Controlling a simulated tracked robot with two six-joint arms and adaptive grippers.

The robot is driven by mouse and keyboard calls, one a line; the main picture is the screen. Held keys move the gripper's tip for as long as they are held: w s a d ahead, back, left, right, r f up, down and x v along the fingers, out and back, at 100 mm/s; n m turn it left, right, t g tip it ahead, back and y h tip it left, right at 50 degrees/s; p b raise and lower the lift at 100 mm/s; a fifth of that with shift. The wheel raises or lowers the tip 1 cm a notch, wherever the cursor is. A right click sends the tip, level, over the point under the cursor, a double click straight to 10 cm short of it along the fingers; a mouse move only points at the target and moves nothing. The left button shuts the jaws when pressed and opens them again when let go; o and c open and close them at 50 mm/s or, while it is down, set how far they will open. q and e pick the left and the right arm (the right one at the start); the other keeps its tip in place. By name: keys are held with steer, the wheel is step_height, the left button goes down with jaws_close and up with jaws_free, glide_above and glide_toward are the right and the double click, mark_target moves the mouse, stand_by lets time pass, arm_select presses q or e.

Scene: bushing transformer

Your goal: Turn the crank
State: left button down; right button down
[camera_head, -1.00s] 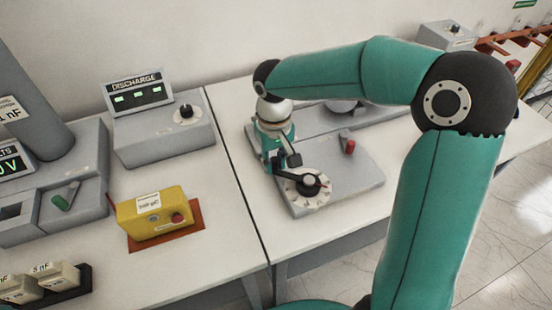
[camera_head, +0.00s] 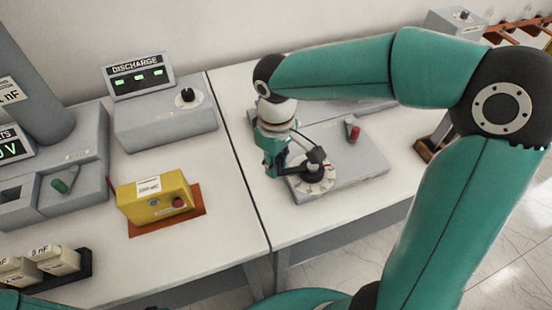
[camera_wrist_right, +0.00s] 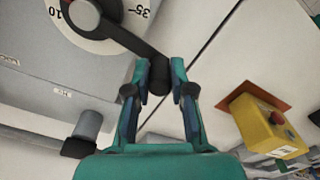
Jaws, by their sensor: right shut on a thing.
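The crank is a black arm on a dark hub over a round white dial (camera_head: 316,184), on the grey slab of the right table. In the right wrist view the crank arm (camera_wrist_right: 128,38) runs from the dial (camera_wrist_right: 95,40) down right to a dark knob (camera_wrist_right: 160,75) at its end. My right gripper (camera_head: 284,162) comes down from above at the dial's left side. In the wrist view its fingertips (camera_wrist_right: 159,72) are shut on the knob from both sides. In the head view the knob is largely hidden. My left gripper is out of view.
A red-handled lever (camera_head: 353,129) stands on the slab behind the dial. Left of the table gap are a yellow box (camera_head: 155,199) on an orange mat and the grey DISCHARGE unit (camera_head: 166,118). My right arm spans the right side. The right table's front is clear.

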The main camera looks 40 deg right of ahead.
steer(key=shift+s+a, duration=0.1)
stand_by(0.3)
steer(key=c, duration=1)
jaws_free()
steer(key=shift+r, duration=0.1)
step_height(320, 180, up, 10)
steer(key=shift+r, duration=0.85)
